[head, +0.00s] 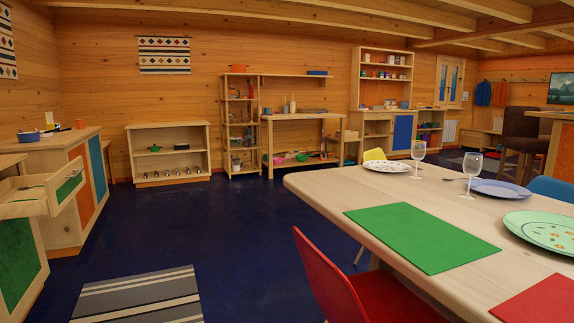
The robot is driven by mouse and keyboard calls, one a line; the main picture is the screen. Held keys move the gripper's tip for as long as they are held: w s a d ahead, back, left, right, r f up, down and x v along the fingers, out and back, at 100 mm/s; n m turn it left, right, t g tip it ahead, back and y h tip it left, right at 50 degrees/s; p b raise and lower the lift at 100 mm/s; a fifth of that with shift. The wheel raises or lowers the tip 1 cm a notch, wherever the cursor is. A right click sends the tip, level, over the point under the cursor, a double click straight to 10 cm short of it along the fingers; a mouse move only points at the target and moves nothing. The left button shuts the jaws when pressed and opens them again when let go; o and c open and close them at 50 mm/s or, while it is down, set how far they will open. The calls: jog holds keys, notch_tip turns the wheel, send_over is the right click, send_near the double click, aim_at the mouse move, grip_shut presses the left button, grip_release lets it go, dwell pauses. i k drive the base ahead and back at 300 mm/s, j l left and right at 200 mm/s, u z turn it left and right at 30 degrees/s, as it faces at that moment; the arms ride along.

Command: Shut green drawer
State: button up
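The green drawer (69,186) is at the left edge of the head view. My gripper is not in view.
A cabinet with orange and blue doors (80,188) stands just beyond the drawer. A striped rug (138,298) lies on the dark blue floor (190,225), which is clear. A dining table (340,190) and a red chair (335,275) fill the right side.

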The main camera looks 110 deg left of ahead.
aim_at(60, 188)
jog(key=i+u, duration=0.1)
jog(key=u, duration=4.35)
